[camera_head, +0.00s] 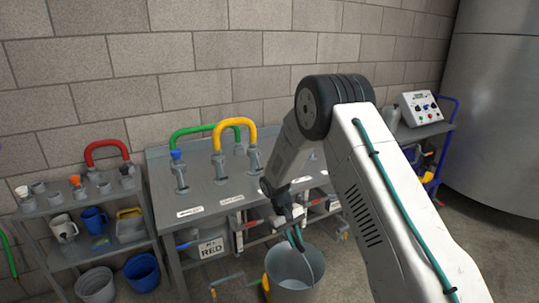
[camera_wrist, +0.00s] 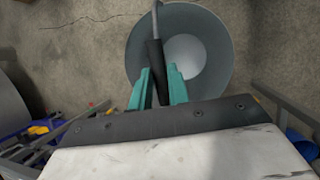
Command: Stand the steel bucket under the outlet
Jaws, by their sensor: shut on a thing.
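The steel bucket (camera_head: 294,268) is a grey, wide-mouthed pail in front of the steel bench (camera_head: 221,192). It hangs or stands below my gripper (camera_head: 297,238), whose teal fingers are shut on its handle. In the wrist view the bucket (camera_wrist: 202,48) is seen from above and looks empty. There the teal fingertips (camera_wrist: 158,84) close on the dark grip of the handle (camera_wrist: 154,60). I cannot tell whether the bucket's base touches the floor. Pipes and valves (camera_head: 240,232) run under the bench front, but I cannot make out which one is the outlet.
Red, green and yellow (camera_head: 234,124) hoses arch over the bench and the left shelf (camera_head: 70,208). A sign reading "RED" (camera_head: 212,248) hangs under the bench. A control box (camera_head: 420,107) and large tank (camera_head: 495,100) are at right.

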